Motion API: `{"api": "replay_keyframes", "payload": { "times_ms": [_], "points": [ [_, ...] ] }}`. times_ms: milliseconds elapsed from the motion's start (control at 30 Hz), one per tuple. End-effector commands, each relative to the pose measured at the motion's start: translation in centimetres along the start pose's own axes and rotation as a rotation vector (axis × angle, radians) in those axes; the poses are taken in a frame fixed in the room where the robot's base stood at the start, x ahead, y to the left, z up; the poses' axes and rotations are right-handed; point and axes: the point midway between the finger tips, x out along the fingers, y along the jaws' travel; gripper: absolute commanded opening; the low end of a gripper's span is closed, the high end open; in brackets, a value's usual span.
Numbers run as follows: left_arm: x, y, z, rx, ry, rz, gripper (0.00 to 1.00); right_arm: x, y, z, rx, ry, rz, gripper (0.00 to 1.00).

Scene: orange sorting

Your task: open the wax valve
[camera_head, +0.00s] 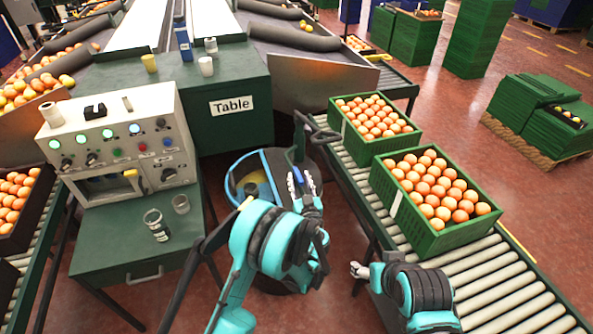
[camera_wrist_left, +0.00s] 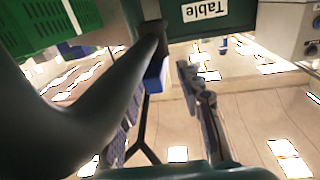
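A round drum (camera_head: 233,182) with a blue rim and something yellow inside stands on the floor beside the table. A dark bent pipe (camera_head: 305,128) rises by it, with a blue part (camera_head: 299,143) that looks like the valve handle. In the left wrist view the pipe (camera_wrist_left: 150,42) and the blue part (camera_wrist_left: 154,76) show close to my fingers. My left gripper (camera_head: 301,181) is open, its fingers spread just below the blue part; I see nothing between them. Whether they touch it I cannot tell. My right gripper (camera_head: 358,270) is low beside the roller conveyor, its opening unclear.
Green crates of oranges (camera_head: 441,240) (camera_head: 338,126) sit on the roller conveyor (camera_head: 480,275) to the right. A green cabinet (camera_head: 235,130) marked "Table" stands behind the drum.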

Motion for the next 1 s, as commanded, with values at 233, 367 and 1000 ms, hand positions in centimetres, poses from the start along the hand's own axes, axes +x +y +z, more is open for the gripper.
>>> {"api": "replay_keyframes", "payload": {
  "times_ms": [233,367,1000],
  "points": [
    [-4.2,0.1,0.0,0.000,0.000,0.001,0.36,0.0,0.0,0.0,0.000,0.000,0.000,0.68],
    [-5.0,0.0,0.0,0.000,0.000,0.001,0.36,0.0,0.0,0.0,0.000,0.000,0.000,0.68],
    [-5.1,0.0,0.0,0.000,0.000,0.000,0.36,0.0,0.0,0.0,0.000,0.000,0.000,0.68]
  ]
}}
